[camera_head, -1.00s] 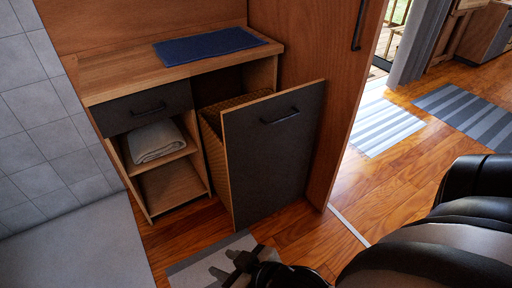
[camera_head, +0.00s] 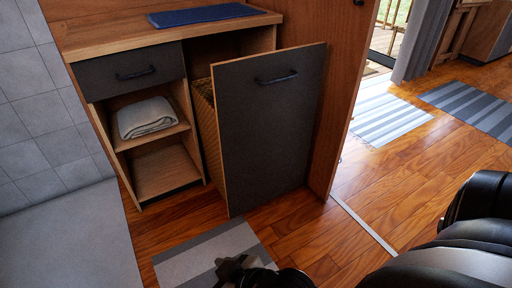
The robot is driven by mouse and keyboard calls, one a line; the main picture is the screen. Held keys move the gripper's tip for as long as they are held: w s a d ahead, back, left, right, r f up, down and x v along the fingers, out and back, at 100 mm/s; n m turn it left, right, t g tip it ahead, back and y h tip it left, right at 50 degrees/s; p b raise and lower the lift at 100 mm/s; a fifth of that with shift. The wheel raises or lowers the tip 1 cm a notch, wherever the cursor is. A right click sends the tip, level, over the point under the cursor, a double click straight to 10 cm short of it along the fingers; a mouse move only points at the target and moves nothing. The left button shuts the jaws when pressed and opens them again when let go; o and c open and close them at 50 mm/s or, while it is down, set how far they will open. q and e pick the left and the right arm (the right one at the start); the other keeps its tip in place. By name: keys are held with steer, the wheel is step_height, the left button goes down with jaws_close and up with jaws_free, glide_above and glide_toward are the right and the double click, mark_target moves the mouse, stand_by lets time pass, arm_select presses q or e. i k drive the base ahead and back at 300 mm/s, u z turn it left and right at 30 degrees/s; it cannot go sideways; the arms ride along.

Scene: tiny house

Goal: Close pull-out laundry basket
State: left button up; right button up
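The pull-out laundry basket (camera_head: 205,115) is a woven bin behind a dark grey front panel (camera_head: 265,135) with wooden edges and a black bar handle (camera_head: 277,78). It stands out from the right part of the wooden cabinet (camera_head: 165,40), with a dark gap behind the panel. My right gripper (camera_head: 232,268) is low at the bottom edge, over the striped mat and apart from the panel. Its fingers are small and dark, and I cannot tell how far apart they are. My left gripper is out of view.
A folded towel (camera_head: 146,117) lies on the cabinet's open shelf below a drawer (camera_head: 130,72). A blue cloth (camera_head: 208,14) lies on top. A grey striped mat (camera_head: 215,250) lies on the floor in front. Wooden floor (camera_head: 375,190) is clear at right, beside a doorway.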

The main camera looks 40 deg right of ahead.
mark_target(255, 114)
steer(key=z, duration=1.1)
steer(key=i, duration=1)
steer(key=u, duration=0.1)
